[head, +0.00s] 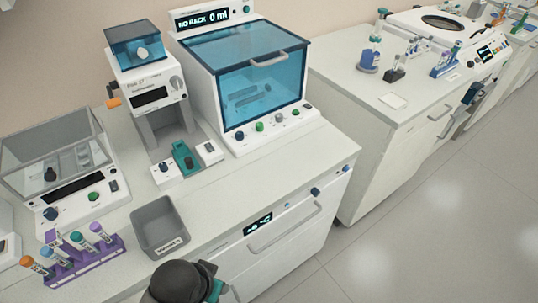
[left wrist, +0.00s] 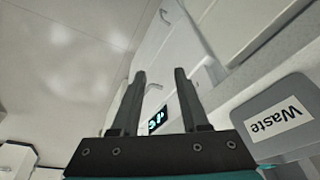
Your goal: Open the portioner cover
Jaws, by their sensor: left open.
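The portioner (head: 207,62) stands at the back of the counter, a white machine with a display reading "NO RACK 0 ml". Its clear blue cover (head: 262,92) is closed, with a pale handle (head: 268,60) near the upper front edge. A dark, rounded part of my left arm shows at the bottom of the head view, in front of the counter and well short of the portioner; its fingers are hidden there. In the left wrist view my left gripper (left wrist: 160,74) is open with nothing between its fingers. My right gripper is in neither view.
A grey waste bin (head: 160,228) stands near the counter's front edge, close to my left arm; it also shows in the left wrist view (left wrist: 255,108). A purple tube rack (head: 85,262) is at left. A smaller dispenser (head: 150,90) stands left of the portioner.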

